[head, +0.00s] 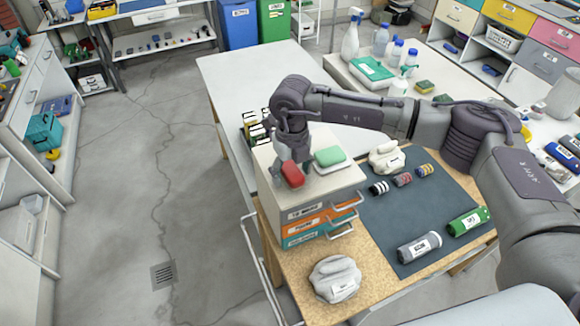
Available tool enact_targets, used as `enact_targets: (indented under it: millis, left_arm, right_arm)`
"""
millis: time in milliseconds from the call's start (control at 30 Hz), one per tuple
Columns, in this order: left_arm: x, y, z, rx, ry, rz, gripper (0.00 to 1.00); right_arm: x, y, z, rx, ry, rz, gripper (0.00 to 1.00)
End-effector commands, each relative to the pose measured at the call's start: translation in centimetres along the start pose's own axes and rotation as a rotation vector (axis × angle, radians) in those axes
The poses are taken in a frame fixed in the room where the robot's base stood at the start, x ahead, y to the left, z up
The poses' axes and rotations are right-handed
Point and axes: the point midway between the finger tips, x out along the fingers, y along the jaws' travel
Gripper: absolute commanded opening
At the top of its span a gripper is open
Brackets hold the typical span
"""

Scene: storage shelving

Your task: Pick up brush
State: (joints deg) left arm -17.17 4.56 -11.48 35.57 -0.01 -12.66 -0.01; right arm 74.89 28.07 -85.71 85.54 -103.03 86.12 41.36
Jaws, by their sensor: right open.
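A small red block-like object (292,174), which may be the brush, is on top of the drawer unit (300,205); I cannot make out bristles. My right gripper (294,160) points down directly over and behind the red object. Its fingers are open, and I cannot tell whether they touch it. My left gripper is not in view.
A dark mat (388,211) right of the drawers holds several small rolls and cans. White bundles lie at the mat's back and on the table's front edge (335,279). Spray bottles (350,38) stand at the back. The floor at left is clear.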

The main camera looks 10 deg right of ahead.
Motion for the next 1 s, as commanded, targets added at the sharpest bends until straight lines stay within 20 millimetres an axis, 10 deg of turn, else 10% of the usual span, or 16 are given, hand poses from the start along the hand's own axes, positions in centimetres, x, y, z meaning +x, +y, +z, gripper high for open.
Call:
enact_targets:
  millis: [167, 567, 1000]
  left_arm:
    - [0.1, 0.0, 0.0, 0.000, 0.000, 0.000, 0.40]
    - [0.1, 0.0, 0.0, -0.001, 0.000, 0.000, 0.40]
    - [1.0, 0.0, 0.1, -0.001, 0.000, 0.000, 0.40]
  right_arm:
    - [0.1, 0.0, 0.0, 0.000, -0.001, 0.000, 0.71]
    - [0.0, 0.0, 0.0, 0.000, -0.001, 0.000, 0.06]
    - [-1.0, 0.0, 0.1, 0.001, -0.004, 0.001, 0.05]
